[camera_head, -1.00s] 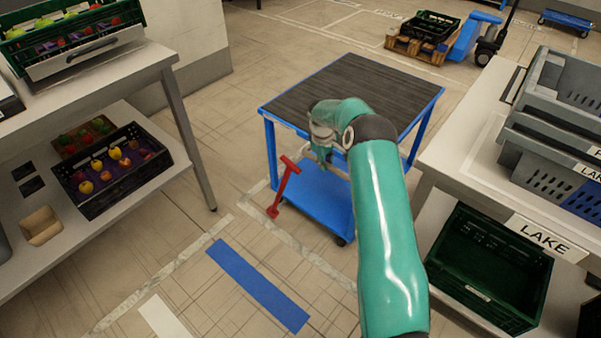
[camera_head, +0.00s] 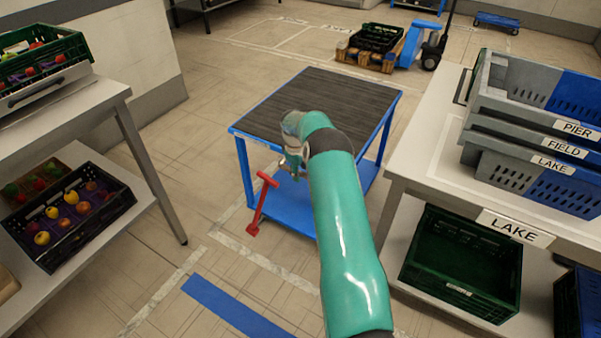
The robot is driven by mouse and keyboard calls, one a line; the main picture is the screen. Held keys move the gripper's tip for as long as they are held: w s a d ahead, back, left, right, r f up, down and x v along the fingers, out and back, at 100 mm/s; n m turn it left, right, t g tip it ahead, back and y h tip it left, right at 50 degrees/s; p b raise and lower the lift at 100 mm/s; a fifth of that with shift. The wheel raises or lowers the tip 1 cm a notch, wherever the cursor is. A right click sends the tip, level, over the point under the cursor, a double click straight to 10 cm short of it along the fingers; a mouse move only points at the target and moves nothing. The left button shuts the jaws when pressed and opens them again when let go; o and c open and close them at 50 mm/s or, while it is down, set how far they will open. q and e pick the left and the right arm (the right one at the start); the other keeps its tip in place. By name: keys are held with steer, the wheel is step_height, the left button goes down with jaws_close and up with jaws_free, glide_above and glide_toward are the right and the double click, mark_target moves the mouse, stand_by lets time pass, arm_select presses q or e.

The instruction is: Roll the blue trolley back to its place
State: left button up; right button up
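The blue trolley (camera_head: 238,152) stands in the middle of the head view, with a dark ribbed top, blue legs and a blue lower shelf. A red handle (camera_head: 262,203) leans out at its front left. My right arm reaches up from the bottom, and my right gripper (camera_head: 292,150) is at the trolley's front edge, above and right of the handle. The fingers are small and partly hidden by my arm; I cannot tell whether they are open or touch the trolley. My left gripper is out of view.
A grey table (camera_head: 62,112) with crates stands at the left; another table (camera_head: 428,160) with stacked grey and blue crates stands at the right. A blue strip (camera_head: 236,308) and pale lines mark the floor in front. A blue pallet truck (camera_head: 412,45) stands behind.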

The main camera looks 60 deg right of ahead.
steer(key=shift+s+d, duration=0.1)
steer(key=shift+s, duration=0.25)
steer(key=shift+r, duration=0.2)
step_height(320, 180, up, 12)
steer(key=a, duration=0.2)
steer(key=shift+a+f, duration=0.15)
steer(key=shift+f, duration=0.1)
steer(key=shift+w, duration=0.1)
